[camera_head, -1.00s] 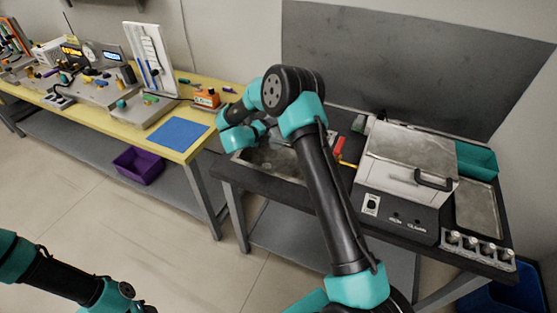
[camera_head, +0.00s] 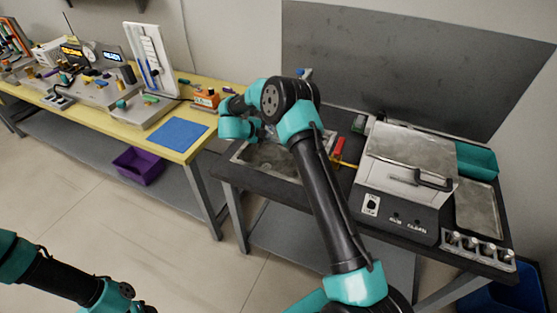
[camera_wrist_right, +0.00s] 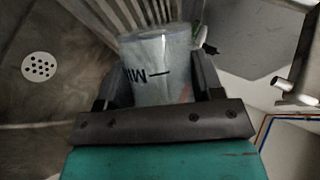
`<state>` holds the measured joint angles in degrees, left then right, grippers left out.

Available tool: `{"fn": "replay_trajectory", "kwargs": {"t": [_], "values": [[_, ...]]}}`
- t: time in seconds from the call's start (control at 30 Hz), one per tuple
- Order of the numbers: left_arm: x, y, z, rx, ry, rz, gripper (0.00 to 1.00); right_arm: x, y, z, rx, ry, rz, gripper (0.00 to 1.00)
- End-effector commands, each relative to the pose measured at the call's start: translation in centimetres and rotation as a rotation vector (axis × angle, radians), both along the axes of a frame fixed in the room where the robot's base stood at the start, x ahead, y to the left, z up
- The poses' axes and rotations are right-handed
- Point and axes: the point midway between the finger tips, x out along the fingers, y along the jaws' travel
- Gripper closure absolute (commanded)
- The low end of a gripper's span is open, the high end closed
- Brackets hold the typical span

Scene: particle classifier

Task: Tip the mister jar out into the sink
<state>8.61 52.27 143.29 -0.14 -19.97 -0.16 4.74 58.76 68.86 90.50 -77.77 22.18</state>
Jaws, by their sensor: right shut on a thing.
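The mister jar (camera_wrist_right: 157,72) is a pale, translucent cylinder with dark lettering, shown in the right wrist view. My right gripper (camera_wrist_right: 163,78) is shut on it, one finger on each side. The lettering reads upside down in that view. The sink (camera_head: 240,156) is a grey metal basin set in the dark bench; its round drain (camera_wrist_right: 39,66) shows left of the jar in the wrist view. In the head view my right arm reaches over the sink and hides the jar. My left arm shows at the lower left, its gripper out of frame.
A metal spout-like piece (camera_wrist_right: 298,85) is at the right of the wrist view. Right of the sink are a red-handled tool (camera_head: 338,147) and a boxy machine (camera_head: 410,180) with a dark handle. A yellow bench with a blue mat (camera_head: 178,134) stands to the left.

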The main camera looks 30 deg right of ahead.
Motion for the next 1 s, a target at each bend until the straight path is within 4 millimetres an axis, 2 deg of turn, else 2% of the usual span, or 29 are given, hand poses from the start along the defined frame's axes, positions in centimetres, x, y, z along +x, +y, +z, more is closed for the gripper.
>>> {"fn": "replay_trajectory", "kwargs": {"t": [1.0], "values": [[0.0, 0.0, 0.0, 0.0, 0.0, 0.0, 0.57, -0.49, 0.07, 0.99, 0.099, 0.563, -0.002, 0.66]]}}
